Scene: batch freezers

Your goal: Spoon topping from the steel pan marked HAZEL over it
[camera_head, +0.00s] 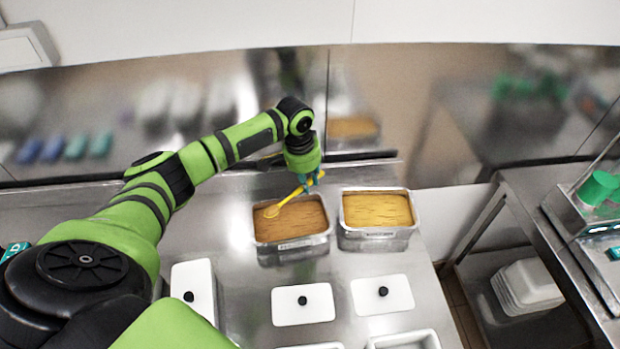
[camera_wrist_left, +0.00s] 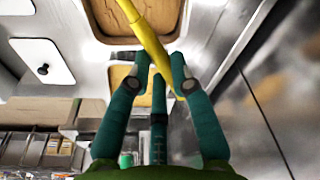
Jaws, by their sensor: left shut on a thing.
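My left gripper (camera_head: 309,179) is shut on the handle of a yellow spoon (camera_head: 290,198). Its teal fingers (camera_wrist_left: 160,75) close around the yellow spoon (camera_wrist_left: 145,30) in the left wrist view. The spoon is tilted, and its bowl end is over or at the brown topping in a steel pan (camera_head: 293,241); I cannot tell whether it touches. A second steel pan (camera_head: 379,232) with yellow-tan topping stands just right of it. I cannot read the marking HAZEL on either pan. My right gripper is not in view.
White lids with black knobs (camera_head: 303,304) (camera_head: 382,294) lie on the steel counter in front of the pans, and a white lidded container (camera_head: 195,290) stands left. White trays (camera_head: 527,286) are stacked on a lower shelf at right. A steel wall (camera_head: 180,110) rises behind.

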